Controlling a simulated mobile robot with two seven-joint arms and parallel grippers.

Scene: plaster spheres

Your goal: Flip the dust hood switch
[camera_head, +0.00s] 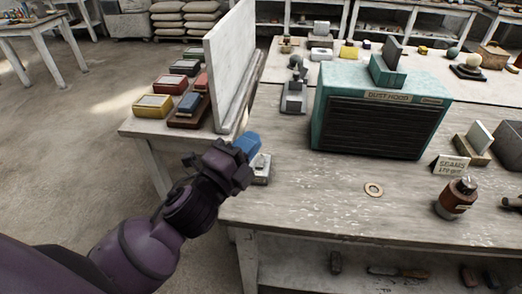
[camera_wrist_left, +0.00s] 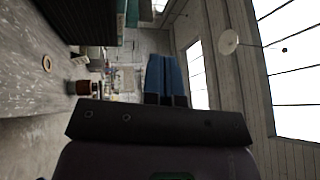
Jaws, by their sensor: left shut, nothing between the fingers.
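The dust hood (camera_head: 378,125) is a teal box with a dark slatted front and a "DUST HOOD" label, standing on the worn wooden bench. A small grey metal box (camera_head: 261,169), which looks like the switch, sits at the bench's left edge. Its lever position cannot be told, as my gripper partly covers it. My left gripper (camera_head: 247,144) has blue fingers, shut and empty, right by this box in the picture; whether they touch it is unclear. In the left wrist view the blue fingers (camera_wrist_left: 166,76) lie together. My right gripper is not in view.
A tall pale board (camera_head: 228,65) stands upright left of the hood, beside several coloured boxes (camera_head: 153,106). A flat ring (camera_head: 373,189), a brown jar (camera_head: 456,198) and a small sign (camera_head: 450,165) are on the bench. The bench front between box and ring is clear.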

